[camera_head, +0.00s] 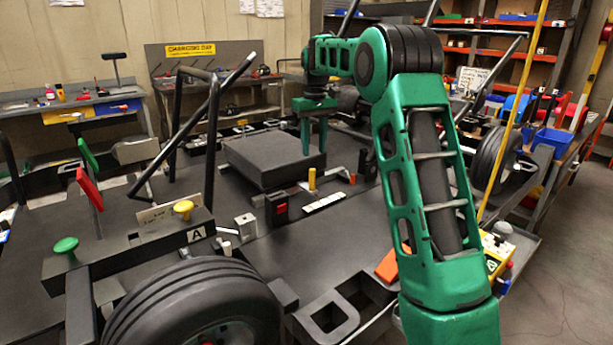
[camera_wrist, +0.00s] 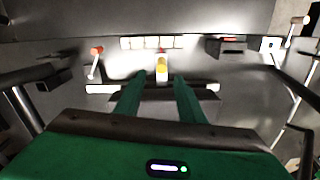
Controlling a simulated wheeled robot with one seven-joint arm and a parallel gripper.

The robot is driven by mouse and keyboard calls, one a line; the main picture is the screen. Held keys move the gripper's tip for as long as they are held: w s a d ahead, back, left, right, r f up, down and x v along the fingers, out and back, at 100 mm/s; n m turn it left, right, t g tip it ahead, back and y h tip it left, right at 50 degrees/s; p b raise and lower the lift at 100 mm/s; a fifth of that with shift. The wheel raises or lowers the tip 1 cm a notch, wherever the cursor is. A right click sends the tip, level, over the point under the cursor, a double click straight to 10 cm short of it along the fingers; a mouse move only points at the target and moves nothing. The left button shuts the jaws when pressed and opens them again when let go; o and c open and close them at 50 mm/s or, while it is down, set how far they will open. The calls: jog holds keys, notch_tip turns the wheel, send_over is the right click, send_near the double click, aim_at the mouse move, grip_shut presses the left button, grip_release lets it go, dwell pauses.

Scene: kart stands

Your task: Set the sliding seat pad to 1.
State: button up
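The seat pad (camera_head: 265,160) is a thick dark grey slab on the kart's flat deck, in the middle of the head view. A short yellow peg (camera_head: 311,179) stands upright at its front right edge; it also shows in the wrist view (camera_wrist: 162,68). A pale strip of several cells (camera_head: 324,202) lies on the deck in front of the peg; its marks are too small to read. My gripper (camera_head: 314,151) points down, with its tips appearing above the peg. In the wrist view its fingers (camera_wrist: 160,78) are apart, with the peg seen between and just beyond the tips, not gripped.
A black box with a red switch (camera_head: 280,207) stands left of the strip. An orange-tipped lever (camera_wrist: 96,52) stands on the other side. Steering bars (camera_head: 205,115), a front tyre (camera_head: 195,305) and a panel with yellow (camera_head: 183,207) and green knobs (camera_head: 65,246) are to the left.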

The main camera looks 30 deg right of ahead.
aim_at(312, 169)
jog(key=shift+w+a+f, duration=0.1)
jog(key=shift+w+f, duration=0.05)
jog(key=shift+f, duration=0.15)
notch_tip(312, 169, down, 10)
jog(key=shift+a+f, duration=0.1)
jog(key=shift+c, duration=0.4)
